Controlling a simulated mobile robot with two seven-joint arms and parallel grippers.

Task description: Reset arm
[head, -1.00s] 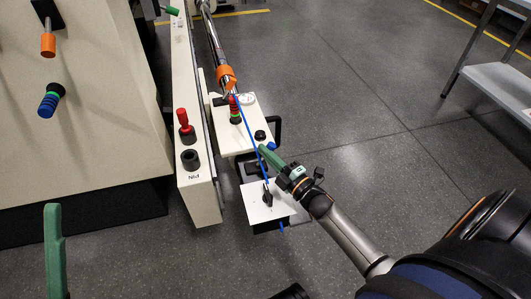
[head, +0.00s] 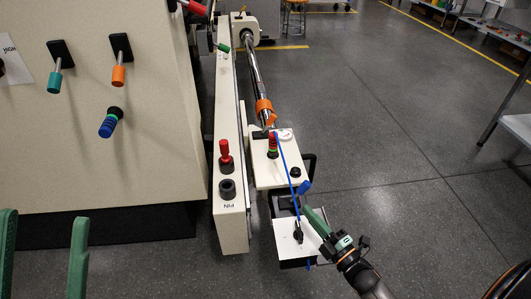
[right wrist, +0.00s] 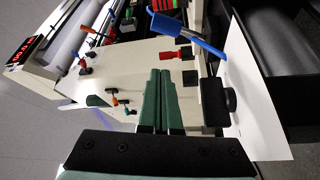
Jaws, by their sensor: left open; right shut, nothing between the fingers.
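My right gripper (head: 309,214) has green fingers pressed together with nothing between them. In the head view it is just below a blue knob (head: 304,187) and above a white plate (head: 287,240). In the right wrist view its shut fingers (right wrist: 162,98) point toward the cream machine, with a blue-handled part (right wrist: 188,35) beyond the tips. My left gripper (head: 43,250) is at the lower left of the head view, its two green fingers wide apart and empty. A thin blue rod (head: 286,160) slants from near an orange collar (head: 264,106) toward the plate. Contact at the right fingertips cannot be told.
A cream rail (head: 228,120) carries a red knob (head: 226,155) and a black socket marked PIN (head: 227,189). The cream cabinet (head: 100,165) has coloured handles, including an orange one (head: 119,76). Open grey floor (head: 400,130) lies right of the machine; a bench stands at the far right.

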